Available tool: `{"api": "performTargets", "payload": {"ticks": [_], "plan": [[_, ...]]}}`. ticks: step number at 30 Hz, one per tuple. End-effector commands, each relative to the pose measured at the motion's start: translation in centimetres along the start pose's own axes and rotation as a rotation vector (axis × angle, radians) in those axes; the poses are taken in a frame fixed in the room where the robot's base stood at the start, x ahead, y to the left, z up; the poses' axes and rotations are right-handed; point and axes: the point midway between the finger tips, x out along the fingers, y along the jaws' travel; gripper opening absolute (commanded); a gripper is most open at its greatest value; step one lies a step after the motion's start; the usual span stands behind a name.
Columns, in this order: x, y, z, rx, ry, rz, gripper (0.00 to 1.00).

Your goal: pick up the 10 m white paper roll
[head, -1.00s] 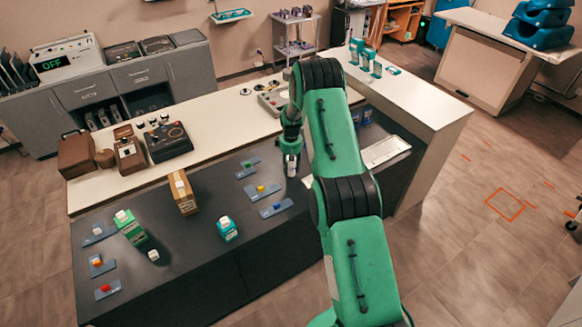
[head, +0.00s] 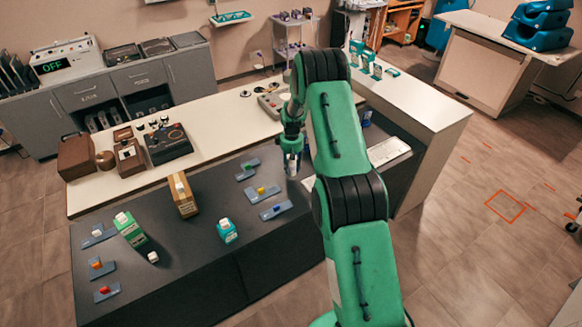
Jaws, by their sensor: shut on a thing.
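My gripper (head: 292,170) points down near the right end of the dark counter, past the blue mats. It is shut on a small whitish thing, which looks like a paper roll; the fingers hide most of it and its length marking cannot be read. Other small white pieces are in view: one on the dark counter (head: 153,257), one on top of the green-and-white carton (head: 132,231), one on the brown carton (head: 185,200) and one on the teal box (head: 227,234).
Blue mats with coloured pieces lie on the dark counter (head: 190,270), such as one with a yellow piece (head: 262,193). Behind is a cream counter (head: 225,135) with a brown case (head: 76,156) and a black device (head: 168,144). Open floor lies at right.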

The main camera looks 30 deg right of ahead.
Motion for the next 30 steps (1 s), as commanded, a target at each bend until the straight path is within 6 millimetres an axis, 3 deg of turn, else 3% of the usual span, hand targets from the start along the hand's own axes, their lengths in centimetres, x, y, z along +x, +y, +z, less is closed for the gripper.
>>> {"api": "performTargets", "payload": {"ticks": [18, 30], "plan": [[-1.1, -5.8, 8.5, 0.000, 0.002, 0.001, 0.07], [-1.3, -7.8, 11.4, 0.000, 0.002, 0.001, 0.07]]}}
